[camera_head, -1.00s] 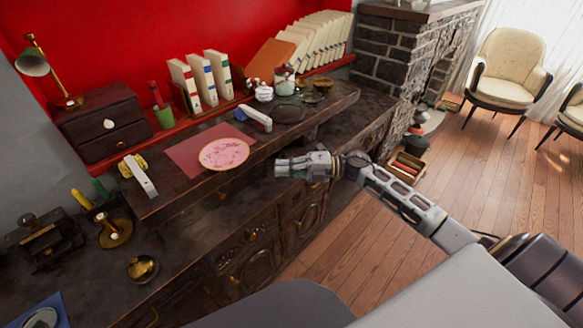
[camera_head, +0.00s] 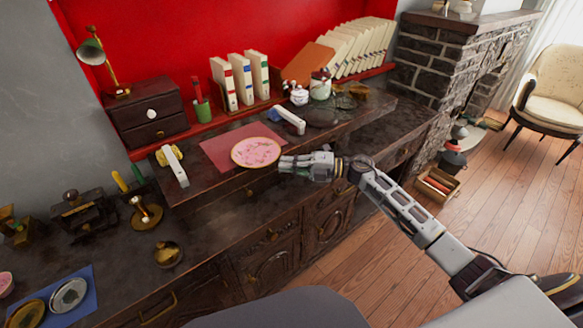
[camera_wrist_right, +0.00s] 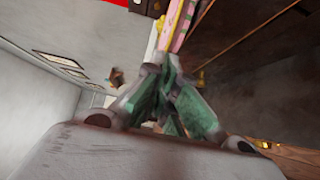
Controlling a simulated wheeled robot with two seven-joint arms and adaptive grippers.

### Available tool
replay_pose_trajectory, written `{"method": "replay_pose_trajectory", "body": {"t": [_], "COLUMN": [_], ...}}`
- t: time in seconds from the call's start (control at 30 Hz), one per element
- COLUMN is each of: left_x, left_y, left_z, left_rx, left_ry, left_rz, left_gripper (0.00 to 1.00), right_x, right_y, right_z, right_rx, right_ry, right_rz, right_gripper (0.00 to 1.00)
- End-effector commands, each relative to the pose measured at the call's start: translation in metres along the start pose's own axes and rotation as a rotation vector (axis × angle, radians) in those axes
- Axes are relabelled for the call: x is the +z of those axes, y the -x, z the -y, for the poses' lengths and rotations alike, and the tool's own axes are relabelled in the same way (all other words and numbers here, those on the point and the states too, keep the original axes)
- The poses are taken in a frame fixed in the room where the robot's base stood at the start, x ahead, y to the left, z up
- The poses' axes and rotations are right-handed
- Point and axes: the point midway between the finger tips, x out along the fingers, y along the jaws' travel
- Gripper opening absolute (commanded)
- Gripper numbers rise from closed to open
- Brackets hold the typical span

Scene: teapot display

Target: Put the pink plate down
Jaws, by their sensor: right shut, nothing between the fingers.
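The pink plate (camera_head: 256,152) has a pale pattern and a yellow rim. It lies flat, partly on the red mat (camera_head: 218,153), near the front edge of the raised dark shelf. My right gripper (camera_head: 282,164) is shut and empty, its tips at the plate's right rim; I cannot tell whether they touch it. In the right wrist view, the green-padded fingers (camera_wrist_right: 172,92) come together, and the plate (camera_wrist_right: 177,22) shows edge-on just beyond the tips. My left gripper is not in view.
White blocks stand left (camera_head: 174,168) and right (camera_head: 288,121) of the mat. A dark drawer box (camera_head: 145,112), a green pen cup (camera_head: 202,110) and white books (camera_head: 240,80) stand behind. A blue mat (camera_head: 88,300) with round plates is at lower left.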

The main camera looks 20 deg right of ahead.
Motion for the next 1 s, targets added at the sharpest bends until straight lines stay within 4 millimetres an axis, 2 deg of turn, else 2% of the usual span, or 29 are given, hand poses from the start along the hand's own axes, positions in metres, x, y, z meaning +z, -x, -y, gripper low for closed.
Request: {"method": "replay_pose_trajectory", "body": {"t": [0.33, 0.67, 0.87, 1.0], "left_x": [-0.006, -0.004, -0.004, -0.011], "left_y": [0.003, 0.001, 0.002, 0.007], "left_z": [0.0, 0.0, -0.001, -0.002], "left_rx": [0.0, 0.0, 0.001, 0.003], "left_ry": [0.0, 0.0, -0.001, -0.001], "left_rz": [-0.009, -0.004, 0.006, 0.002], "left_gripper": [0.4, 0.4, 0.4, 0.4], "right_x": [0.004, 0.005, 0.013, 0.021], "right_y": [-0.004, -0.005, -0.013, -0.02], "right_z": [-0.001, -0.001, 0.0, -0.001], "right_rx": [0.001, 0.001, 0.002, 0.002], "right_ry": [0.0, 0.001, 0.001, 0.002], "right_rz": [-0.001, 0.0, 0.0, 0.0], "right_gripper": [0.0, 0.0, 0.0, 0.0]}}
